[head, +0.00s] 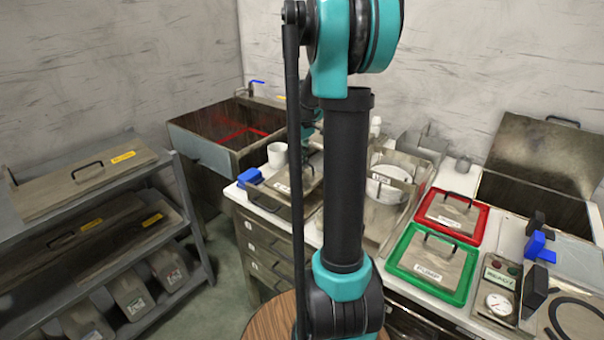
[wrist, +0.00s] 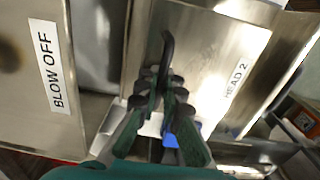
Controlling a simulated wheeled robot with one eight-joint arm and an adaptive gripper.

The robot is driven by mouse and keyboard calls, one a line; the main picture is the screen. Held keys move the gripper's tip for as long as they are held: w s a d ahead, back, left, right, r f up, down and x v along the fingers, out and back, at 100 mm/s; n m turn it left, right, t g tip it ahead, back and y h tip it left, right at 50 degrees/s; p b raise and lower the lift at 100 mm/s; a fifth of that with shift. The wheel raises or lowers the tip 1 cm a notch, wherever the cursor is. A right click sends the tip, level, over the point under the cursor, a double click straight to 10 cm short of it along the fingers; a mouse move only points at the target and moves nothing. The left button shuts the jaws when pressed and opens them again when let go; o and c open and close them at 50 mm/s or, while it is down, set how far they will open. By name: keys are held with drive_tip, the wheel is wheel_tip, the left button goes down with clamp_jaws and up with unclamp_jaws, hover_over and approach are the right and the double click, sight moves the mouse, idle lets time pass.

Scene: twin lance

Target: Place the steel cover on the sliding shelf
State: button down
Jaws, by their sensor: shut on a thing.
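In the wrist view my gripper (wrist: 163,82) is shut on the black handle (wrist: 167,48) of a steel cover (wrist: 208,52) labelled HEAD 2. Another steel plate (wrist: 30,110), labelled BLOW OFF, is at the left of that view. In the head view my own arm hides most of the gripper. A steel cover (head: 268,190) with a black handle and a white label shows left of the arm over the counter; I cannot tell if it is the held one. I cannot tell which surface is the sliding shelf.
A grey rack (head: 180,190) with steel covers and bins stands at the left. A steel sink (head: 200,150) is behind. The counter (head: 515,240) holds a white mug (head: 277,155), a blue block (head: 250,175), red-framed (head: 484,221) and green-framed (head: 400,258) covers and a gauge panel (head: 497,305).

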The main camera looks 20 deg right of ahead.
sight(302, 172)
drive_tip(key=shift+f, duration=2)
drive_tip(key=c, duration=1.7)
unclamp_jaws()
wheel_tip(302, 172, up, 12)
drive_tip(key=shift+s+r, duration=0.1)
